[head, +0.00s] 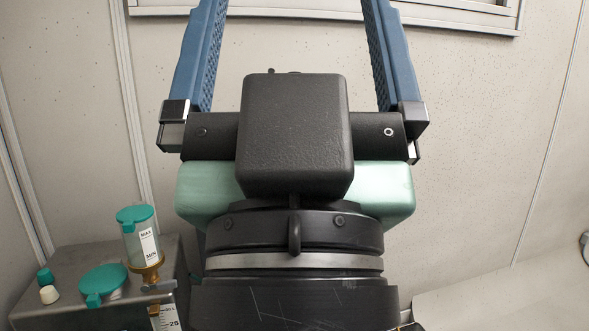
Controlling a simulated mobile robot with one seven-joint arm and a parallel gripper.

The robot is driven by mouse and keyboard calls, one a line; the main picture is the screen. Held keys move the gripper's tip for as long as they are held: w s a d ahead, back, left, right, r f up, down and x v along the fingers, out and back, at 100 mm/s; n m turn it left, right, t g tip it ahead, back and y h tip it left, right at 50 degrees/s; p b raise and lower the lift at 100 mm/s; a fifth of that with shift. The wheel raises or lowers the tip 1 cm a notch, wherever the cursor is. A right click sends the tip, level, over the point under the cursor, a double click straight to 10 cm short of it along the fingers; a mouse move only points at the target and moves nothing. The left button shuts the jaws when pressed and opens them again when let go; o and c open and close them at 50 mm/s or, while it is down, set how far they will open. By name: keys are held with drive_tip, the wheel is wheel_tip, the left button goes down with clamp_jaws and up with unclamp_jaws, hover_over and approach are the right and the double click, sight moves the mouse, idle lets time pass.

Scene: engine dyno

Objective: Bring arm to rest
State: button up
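My gripper (292,20) fills the middle of the head view, close to the camera and pointing up. Its two blue ribbed fingers stand wide apart with nothing between them, so it is open and empty. The finger ends run up to the top edge of the picture, so their very tips may be cut off. The black gripper body and wrist sit below, and most of my arm is out of view.
At lower left, a grey metal box or bench (60,300) holds a clear container with a teal lid (140,245), a teal-topped item (103,283) and small teal and cream caps (48,287). A pale panelled wall (480,120) lies behind. A light surface (500,300) shows lower right.

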wheel_tip(320, 180, up, 23)
drive_tip(key=p, duration=2)
drive_tip(key=shift+f, duration=0.2)
